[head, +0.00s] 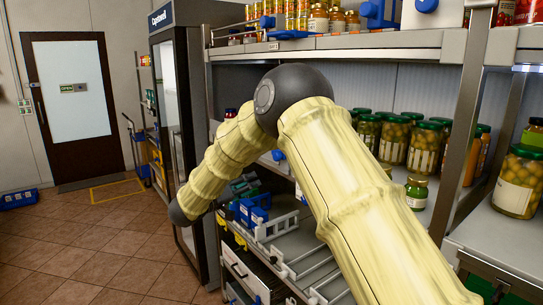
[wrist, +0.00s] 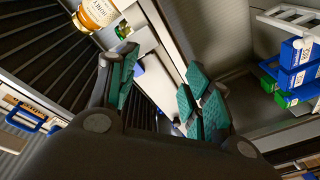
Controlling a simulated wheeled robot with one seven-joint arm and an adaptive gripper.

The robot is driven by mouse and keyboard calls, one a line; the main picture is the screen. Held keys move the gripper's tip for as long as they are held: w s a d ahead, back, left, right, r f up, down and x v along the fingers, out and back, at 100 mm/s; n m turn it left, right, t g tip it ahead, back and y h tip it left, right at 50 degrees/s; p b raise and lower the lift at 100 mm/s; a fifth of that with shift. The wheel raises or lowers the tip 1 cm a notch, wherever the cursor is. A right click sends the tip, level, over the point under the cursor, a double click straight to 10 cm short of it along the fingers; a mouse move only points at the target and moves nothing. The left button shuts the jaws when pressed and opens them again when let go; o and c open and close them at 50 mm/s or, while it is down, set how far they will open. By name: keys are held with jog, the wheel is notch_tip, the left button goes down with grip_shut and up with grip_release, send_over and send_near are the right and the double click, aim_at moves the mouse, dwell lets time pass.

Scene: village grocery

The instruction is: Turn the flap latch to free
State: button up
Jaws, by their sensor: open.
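My gripper (wrist: 160,92) is open in the wrist view, with a dark body and green pads on its fingers. Nothing is held between the fingers. Beyond the gap runs a pale strip with a blue part (wrist: 152,78), partly hidden by the fingers; I cannot tell whether this is the flap latch. In the head view my arm reaches toward the lower shelf and hides much of it. Blue parts (head: 252,208) and a white slotted rack (head: 283,228) show there. I cannot make out the latch's position.
Jars (head: 395,140) stand on the middle shelf, right of my arm. An upper shelf (head: 340,42) holds cans and jars. A tall dark cooler (head: 168,110) stands to the left. The tiled floor (head: 90,250) at left is mostly clear. Blue-and-white boxes (wrist: 298,66) show in the wrist view.

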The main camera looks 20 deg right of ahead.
aim_at(275, 158)
notch_tip(275, 158, up, 7)
jog(key=a+m+g+h, duration=0.1)
jog(key=g, duration=0.1)
jog(key=p+x, duration=0.1)
jog(key=x, duration=0.2)
jog(key=p+x, duration=0.2)
jog(key=x, duration=0.2)
jog(key=p+x, duration=0.2)
jog(key=x, duration=0.1)
jog(key=shift+s+d, duration=0.3)
jog(key=shift+d, duration=0.1)
jog(key=c, duration=1.1)
